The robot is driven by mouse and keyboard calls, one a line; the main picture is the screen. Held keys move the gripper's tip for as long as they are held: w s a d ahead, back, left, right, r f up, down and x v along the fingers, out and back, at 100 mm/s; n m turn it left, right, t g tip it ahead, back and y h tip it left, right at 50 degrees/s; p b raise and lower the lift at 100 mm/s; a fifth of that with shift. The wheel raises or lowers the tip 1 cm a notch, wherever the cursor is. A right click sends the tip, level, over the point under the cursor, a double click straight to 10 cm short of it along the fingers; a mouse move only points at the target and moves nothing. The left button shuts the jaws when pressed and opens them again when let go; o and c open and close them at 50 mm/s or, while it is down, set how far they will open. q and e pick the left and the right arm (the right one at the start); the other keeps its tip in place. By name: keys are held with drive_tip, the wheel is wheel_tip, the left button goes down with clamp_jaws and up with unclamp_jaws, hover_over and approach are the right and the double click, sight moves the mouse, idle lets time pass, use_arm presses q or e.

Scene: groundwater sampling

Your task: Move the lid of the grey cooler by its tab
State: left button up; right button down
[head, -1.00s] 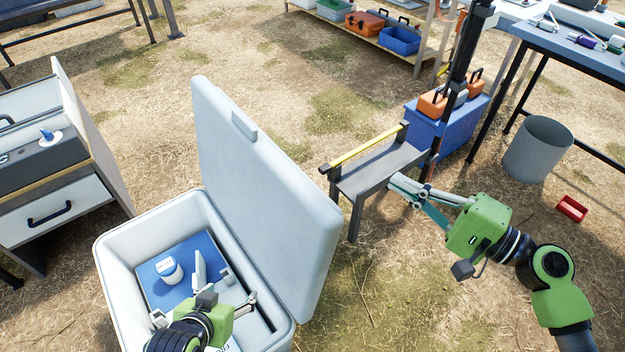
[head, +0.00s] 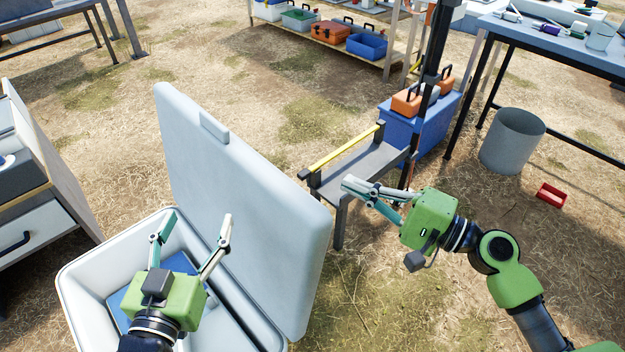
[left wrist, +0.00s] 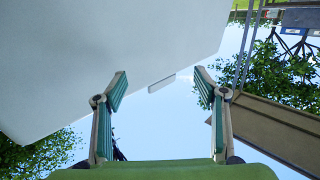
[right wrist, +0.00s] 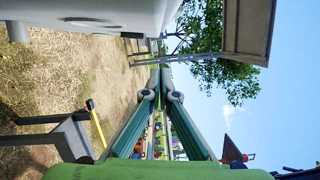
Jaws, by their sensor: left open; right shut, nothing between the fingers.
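The grey cooler (head: 80,293) stands open on the ground at the lower left of the head view. Its lid (head: 250,210) stands tilted up on the right side of the cooler, with the tab (head: 213,127) on its upper edge. In the left wrist view the lid (left wrist: 110,50) fills the upper left, and the tab (left wrist: 162,83) shows between the fingertips, farther off. My left gripper (head: 196,222) is open and empty above the cooler, apart from the tab. My right gripper (head: 348,186) is shut and empty, right of the lid; its closed fingers (right wrist: 160,80) show in the right wrist view.
A low bench (head: 365,165) with a yellow bar stands beyond my right gripper. Behind it are a blue chest (head: 425,120) and a grey bin (head: 513,140). A drawer cabinet (head: 45,220) stands left of the cooler. Open straw-covered ground lies behind the lid.

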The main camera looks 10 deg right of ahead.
use_arm(q)
drive_tip(key=s+a+f+g+y+p, duration=0.1)
drive_tip(key=s+f+g, duration=0.2)
drive_tip(key=f, duration=0.5)
drive_tip(key=shift+a+g, duration=0.4)
drive_tip(key=shift+g, duration=0.2)
use_arm(e)
drive_tip(key=w+a, duration=0.1)
drive_tip(key=a, duration=0.6)
drive_tip(key=shift+w+a+r, duration=0.4)
drive_tip(key=shift+r, duration=0.05)
use_arm(q)
drive_tip(key=shift+s+f+p, duration=0.1)
drive_tip(key=shift+p, duration=0.25)
